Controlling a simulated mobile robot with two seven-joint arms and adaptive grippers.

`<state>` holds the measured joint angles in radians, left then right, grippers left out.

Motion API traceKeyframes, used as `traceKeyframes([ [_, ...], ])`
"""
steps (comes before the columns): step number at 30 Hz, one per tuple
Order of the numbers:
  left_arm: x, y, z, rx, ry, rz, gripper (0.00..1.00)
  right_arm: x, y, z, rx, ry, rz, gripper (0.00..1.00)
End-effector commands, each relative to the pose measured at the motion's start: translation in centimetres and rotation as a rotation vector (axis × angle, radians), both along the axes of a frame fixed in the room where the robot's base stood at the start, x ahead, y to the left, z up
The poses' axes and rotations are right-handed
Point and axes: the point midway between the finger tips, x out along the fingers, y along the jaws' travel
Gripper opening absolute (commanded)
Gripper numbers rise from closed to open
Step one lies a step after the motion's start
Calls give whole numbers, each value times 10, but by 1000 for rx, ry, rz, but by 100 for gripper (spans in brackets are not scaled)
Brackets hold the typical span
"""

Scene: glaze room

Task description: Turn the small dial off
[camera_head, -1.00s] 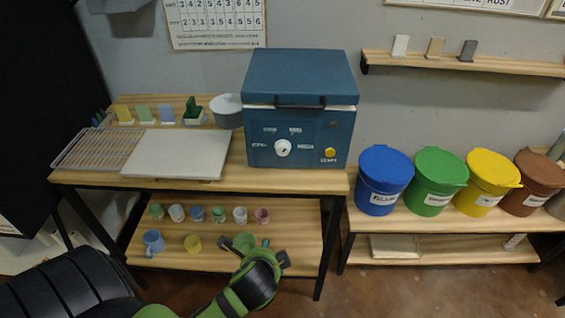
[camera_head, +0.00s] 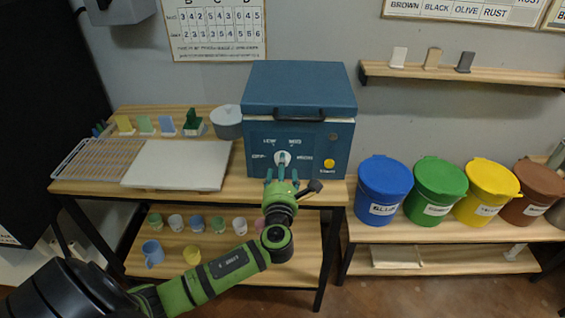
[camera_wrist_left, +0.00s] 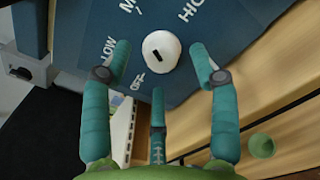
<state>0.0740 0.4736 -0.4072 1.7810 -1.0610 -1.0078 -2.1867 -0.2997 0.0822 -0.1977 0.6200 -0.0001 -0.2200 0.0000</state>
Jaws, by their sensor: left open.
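The small dial is a round white knob (camera_head: 282,158) on the front of a blue kiln-like box (camera_head: 318,148). In the left wrist view the knob (camera_wrist_left: 154,42) has a short dark mark, with the labels OFF, LOW, a partly cut-off M word and HIGH around it. I cannot tell which label the mark points to. My left gripper (camera_head: 282,173) is just in front of the knob. In the left wrist view its open green fingers (camera_wrist_left: 160,62) spread around the knob, apart from it and holding nothing. My right gripper is out of view.
A yellow button (camera_head: 329,163) sits right of the dial. The box stands on a wooden table (camera_head: 240,187) with a white slab (camera_head: 177,163) to its left. Cups stand on the shelf below. Lidded buckets (camera_head: 384,186) stand on a lower bench at right.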

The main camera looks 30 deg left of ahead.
Motion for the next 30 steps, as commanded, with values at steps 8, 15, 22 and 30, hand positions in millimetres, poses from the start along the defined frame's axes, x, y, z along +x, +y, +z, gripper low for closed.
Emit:
traceKeyframes([
  [8,24,15,0,-4,0,0,60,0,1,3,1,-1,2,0],
  [15,25,16,-1,-5,1,0,60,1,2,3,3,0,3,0],
  [22,25,15,0,-5,-1,-1,12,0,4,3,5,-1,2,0],
  [30,26,15,2,-5,-5,-2,12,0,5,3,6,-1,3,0],
])
